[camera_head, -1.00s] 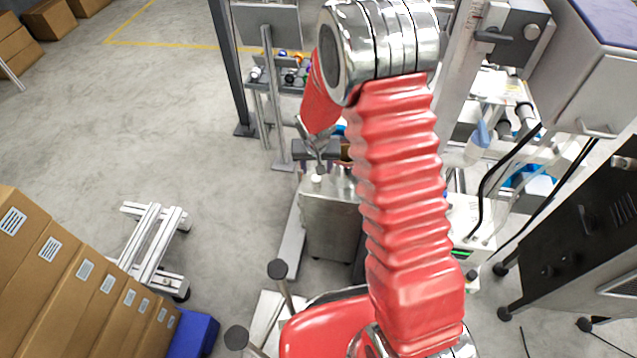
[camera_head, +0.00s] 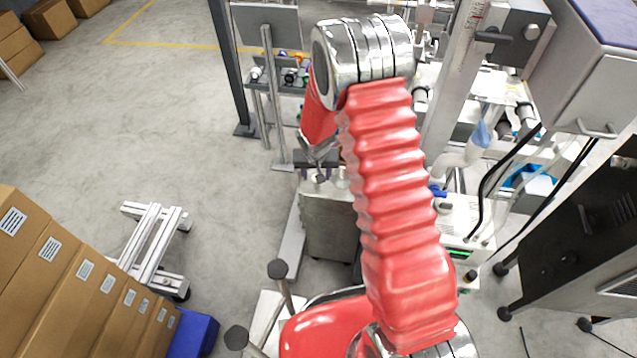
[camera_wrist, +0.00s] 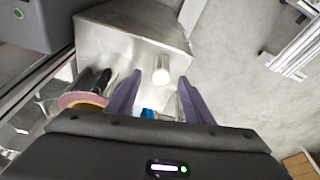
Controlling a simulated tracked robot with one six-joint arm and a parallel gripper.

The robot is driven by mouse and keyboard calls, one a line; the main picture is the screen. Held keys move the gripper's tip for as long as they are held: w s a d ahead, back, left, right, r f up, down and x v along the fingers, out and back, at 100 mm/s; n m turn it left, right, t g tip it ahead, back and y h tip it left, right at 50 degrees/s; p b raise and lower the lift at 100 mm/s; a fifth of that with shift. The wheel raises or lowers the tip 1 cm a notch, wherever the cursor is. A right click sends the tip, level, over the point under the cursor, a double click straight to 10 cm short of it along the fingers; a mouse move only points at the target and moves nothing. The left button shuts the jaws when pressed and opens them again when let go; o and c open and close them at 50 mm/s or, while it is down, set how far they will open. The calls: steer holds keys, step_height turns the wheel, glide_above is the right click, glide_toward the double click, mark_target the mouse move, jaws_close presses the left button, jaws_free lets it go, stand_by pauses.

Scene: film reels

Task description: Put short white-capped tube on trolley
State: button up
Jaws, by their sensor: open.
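A short white-capped tube (camera_wrist: 176,66) shows in the wrist view against the steel top of the trolley (camera_wrist: 120,42). It looks upright, just beyond my fingertips and between their lines. My gripper (camera_wrist: 160,82) is open, its two purple fingers apart on either side of the tube's near end; I see no clear contact. In the head view my gripper (camera_head: 318,165) is over the steel trolley (camera_head: 328,228), largely hidden by my red arm. The tube is not clear there.
A pinkish ring (camera_wrist: 82,100) with dark items lies left of my fingers in the wrist view. A rack of small bottles (camera_head: 285,77) stands behind the trolley. Cardboard boxes (camera_head: 75,280) line the lower left, and equipment crowds the right. Open floor (camera_head: 140,120) lies left.

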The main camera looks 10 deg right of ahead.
steer(key=shift+x, duration=2.3)
steer(key=shift+c, duration=0.4)
jaws_close()
steer(key=shift+r, duration=0.1)
step_height(320, 180, up, 10)
steer(key=shift+f, duration=0.1)
steer(key=shift+w, duration=0.1)
